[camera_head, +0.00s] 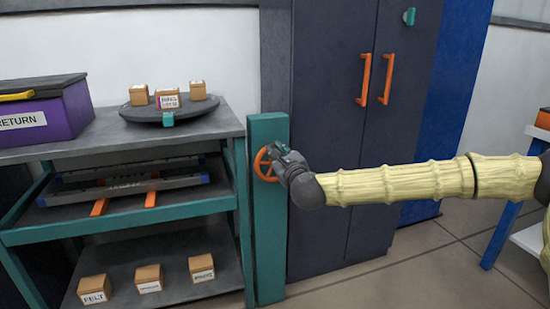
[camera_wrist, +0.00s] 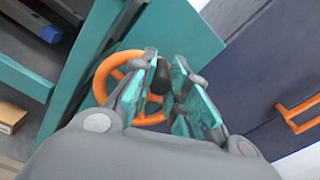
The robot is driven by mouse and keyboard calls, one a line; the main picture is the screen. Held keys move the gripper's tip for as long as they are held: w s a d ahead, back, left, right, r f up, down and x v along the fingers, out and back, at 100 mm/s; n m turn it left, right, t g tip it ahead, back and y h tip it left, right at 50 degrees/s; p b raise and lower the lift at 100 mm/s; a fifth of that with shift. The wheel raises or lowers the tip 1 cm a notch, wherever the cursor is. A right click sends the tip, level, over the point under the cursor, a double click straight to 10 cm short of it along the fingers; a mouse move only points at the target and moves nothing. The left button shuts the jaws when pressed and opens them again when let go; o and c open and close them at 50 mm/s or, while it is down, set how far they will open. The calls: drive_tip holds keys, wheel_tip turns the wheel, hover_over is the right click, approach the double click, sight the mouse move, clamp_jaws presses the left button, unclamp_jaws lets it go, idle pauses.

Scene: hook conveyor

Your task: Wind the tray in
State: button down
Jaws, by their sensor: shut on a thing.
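An orange handwheel (camera_head: 260,165) is mounted on a teal post (camera_head: 266,220) at the right end of the workbench. My gripper (camera_head: 275,156) is at the wheel's right side, with my arm reaching in from the right. In the wrist view the wheel (camera_wrist: 108,70) is partly hidden behind my fingers. My gripper (camera_wrist: 163,88) is closed on a dark knob (camera_wrist: 160,76) at the wheel's rim. On the middle level, a dark tray-like surface (camera_head: 190,197) carries long grey rails (camera_head: 130,187) with blue ends and orange strips. I cannot tell how far it is drawn in.
The bench top (camera_head: 60,146) holds a purple RETURN box (camera_head: 55,115) and a dark round turntable (camera_head: 145,112) with small labelled boxes. More labelled boxes, including FELT (camera_head: 94,290), stand on the bottom shelf. A dark cabinet (camera_head: 325,100) with orange handles stands close behind the wheel.

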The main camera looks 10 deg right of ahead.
drive_tip(key=shift+d, duration=0.2)
idle(0.3)
drive_tip(key=c, duration=1.3)
unclamp_jaws()
drive_tip(key=shift+c, duration=0.2)
drive_tip(key=v, duration=1.2)
